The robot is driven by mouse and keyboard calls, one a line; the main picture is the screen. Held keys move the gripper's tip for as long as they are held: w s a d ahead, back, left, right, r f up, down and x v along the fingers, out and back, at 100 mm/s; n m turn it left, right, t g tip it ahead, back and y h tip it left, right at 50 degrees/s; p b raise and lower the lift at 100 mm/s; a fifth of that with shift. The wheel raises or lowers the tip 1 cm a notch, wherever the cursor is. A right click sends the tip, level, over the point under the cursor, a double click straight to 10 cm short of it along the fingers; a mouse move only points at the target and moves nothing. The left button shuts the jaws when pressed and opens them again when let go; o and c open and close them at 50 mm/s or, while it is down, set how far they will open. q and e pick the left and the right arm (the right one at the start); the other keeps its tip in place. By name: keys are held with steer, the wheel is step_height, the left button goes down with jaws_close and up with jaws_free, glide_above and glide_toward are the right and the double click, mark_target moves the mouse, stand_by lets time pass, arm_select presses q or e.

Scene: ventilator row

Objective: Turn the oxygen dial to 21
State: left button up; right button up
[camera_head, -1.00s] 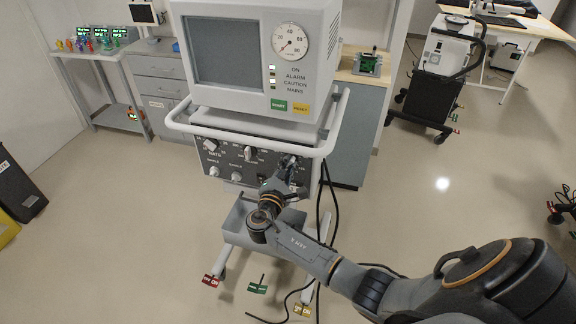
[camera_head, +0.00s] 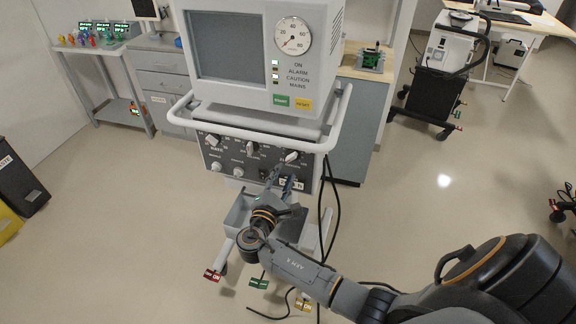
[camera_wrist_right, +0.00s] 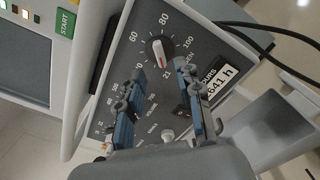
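The oxygen dial (camera_head: 292,156) is a white knob with a red line, at the right of the ventilator's lower panel (camera_head: 231,159). In the right wrist view, the dial (camera_wrist_right: 160,50) sits within a scale marked 21, 60, 80 and 100. Its white bar slants, with the lower end towards 21; I cannot tell which end is the pointer. My right gripper (camera_head: 279,175) is just below and in front of the dial. In the wrist view its blue-padded fingers (camera_wrist_right: 161,70) are apart, empty and clear of the knob. My left gripper is not in view.
Other knobs (camera_head: 252,148) sit left of the dial. A white rail (camera_head: 250,138) runs above the panel and a grey tray (camera_head: 240,208) is below. Black cables (camera_head: 333,200) hang at the right.

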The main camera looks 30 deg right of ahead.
steer(key=v, duration=0.5)
steer(key=shift+s+a, duration=0.15)
steer(key=s+f+m+g+y, duration=0.1)
steer(key=s+f+g+y, duration=0.4)
steer(key=f, duration=1.1)
steer(key=s+f+m+y, duration=0.1)
steer(key=s+f+y, duration=0.2)
steer(key=s+f, duration=0.8)
steer(key=s+a+f+m+g+y+b, duration=0.1)
steer(key=s+a+f+m+g+y, duration=0.1)
steer(key=s+f+m, duration=0.4)
steer(key=s+a+f+m+g+y, duration=0.3)
steer(key=s+f+m, duration=0.3)
steer(key=s+f, duration=1.1)
steer(key=s+y, duration=0.1)
steer(key=s, duration=0.5)
steer(key=shift+m+b, duration=0.3)
steer(key=shift+b, duration=0.05)
steer(key=shift+s, duration=0.1)
steer(key=shift+c, duration=0.4)
